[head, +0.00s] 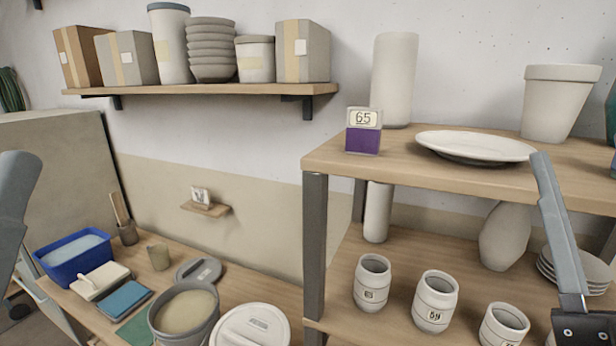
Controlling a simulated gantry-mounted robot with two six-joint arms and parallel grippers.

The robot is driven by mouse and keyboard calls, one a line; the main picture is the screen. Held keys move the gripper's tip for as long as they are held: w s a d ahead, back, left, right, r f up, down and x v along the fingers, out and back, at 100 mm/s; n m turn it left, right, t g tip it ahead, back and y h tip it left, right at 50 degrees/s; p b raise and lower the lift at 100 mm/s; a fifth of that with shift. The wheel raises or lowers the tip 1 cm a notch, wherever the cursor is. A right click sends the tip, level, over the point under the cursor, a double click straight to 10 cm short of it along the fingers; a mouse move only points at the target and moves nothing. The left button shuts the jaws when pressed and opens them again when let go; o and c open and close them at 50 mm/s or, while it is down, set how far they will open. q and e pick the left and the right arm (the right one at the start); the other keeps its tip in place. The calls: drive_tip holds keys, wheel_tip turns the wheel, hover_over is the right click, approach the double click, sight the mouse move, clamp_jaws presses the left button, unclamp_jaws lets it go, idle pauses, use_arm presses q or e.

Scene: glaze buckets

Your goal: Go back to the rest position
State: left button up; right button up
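Part of my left arm, a grey rounded link, shows at the left edge of the head view. Its fingertips are not in view. My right gripper (552,215) is at the right edge, in front of the shelf unit. One flat grey finger points up from a dark mount, its tip beside the white plate's right end in the picture. I see no second finger clearly, so its opening is hidden. I see nothing held in the visible part.
The shelf unit (318,164) holds a white plate (475,144), a purple 65 card box (363,138) and several jars (435,302). On the lower left table stand a blue tub (60,268) and a glaze bucket (153,322). A wall shelf (200,89) holds boxes and pots.

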drive_tip(key=a+r+m+y+p, duration=0.1)
drive_tip(key=r+m+y+p, duration=0.2)
drive_tip(key=r+p, duration=1.4)
drive_tip(key=a+r+m+y+p, duration=0.2)
drive_tip(key=r+m+p, duration=0.1)
drive_tip(key=r+p, duration=1.5)
drive_tip(key=shift+s+r+y, duration=0.4)
drive_tip(key=shift+s+r, duration=0.05)
